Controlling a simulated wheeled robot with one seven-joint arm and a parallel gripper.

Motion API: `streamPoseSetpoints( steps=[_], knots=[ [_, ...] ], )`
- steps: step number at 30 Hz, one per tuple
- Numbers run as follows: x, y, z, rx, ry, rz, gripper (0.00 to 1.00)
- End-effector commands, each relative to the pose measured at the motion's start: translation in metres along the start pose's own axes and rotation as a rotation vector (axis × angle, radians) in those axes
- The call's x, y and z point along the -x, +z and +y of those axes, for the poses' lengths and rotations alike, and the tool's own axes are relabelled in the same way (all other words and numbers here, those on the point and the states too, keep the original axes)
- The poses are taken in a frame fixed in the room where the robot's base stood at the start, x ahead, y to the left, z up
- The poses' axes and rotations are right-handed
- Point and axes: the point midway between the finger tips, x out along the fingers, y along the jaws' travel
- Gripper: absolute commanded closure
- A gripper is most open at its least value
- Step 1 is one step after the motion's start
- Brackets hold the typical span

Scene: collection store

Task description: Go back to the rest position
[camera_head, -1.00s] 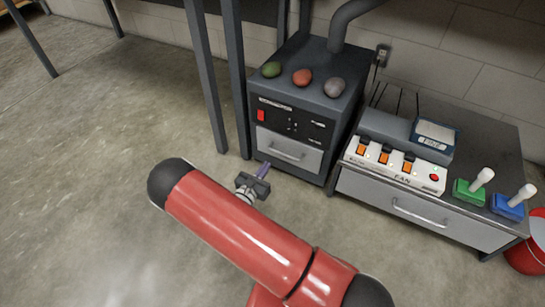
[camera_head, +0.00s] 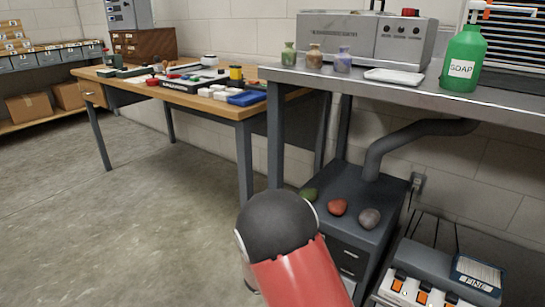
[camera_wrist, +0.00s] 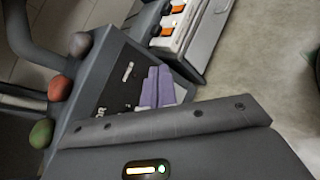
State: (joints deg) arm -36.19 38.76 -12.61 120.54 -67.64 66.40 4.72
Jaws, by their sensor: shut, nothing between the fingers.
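My gripper (camera_wrist: 157,88) shows in the wrist view as two purple fingers lying together, shut and empty. Behind the fingers is the front panel of a dark grey cabinet (camera_wrist: 120,75); the gap to it is hard to judge. In the head view my red arm with its dark rounded joint is at the bottom middle, in front of the cabinet (camera_head: 372,207). My gripper is out of sight there. A green stone (camera_head: 309,195), a red stone (camera_head: 338,207) and a grey stone (camera_head: 369,218) rest on the cabinet top.
A steel bench (camera_head: 345,84) with small vases, a white tray (camera_head: 394,76) and a green soap bottle (camera_head: 464,60) stands above the cabinet. A switch box (camera_head: 418,292) is at lower right. A wooden table (camera_head: 215,107) is farther back. Floor at left is clear.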

Motion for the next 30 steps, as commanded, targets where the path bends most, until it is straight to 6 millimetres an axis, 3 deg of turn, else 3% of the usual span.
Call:
streamPoseSetpoints(
  steps=[1, 3, 8, 15, 24, 30],
  knots=[
    [0.003, 0.029, 0.001, -0.085, -0.078, 0.035, 1.00],
    [0.007, 0.058, -0.004, -0.189, -0.180, 0.083, 1.00],
    [0.024, 0.118, -0.017, -0.429, -0.391, 0.202, 1.00],
    [0.061, 0.195, -0.039, -0.794, -0.642, 0.407, 1.00],
    [0.120, 0.269, -0.061, -1.232, -0.828, 0.695, 1.00],
    [0.146, 0.292, -0.068, -1.406, -0.866, 0.825, 1.00]
  ],
)
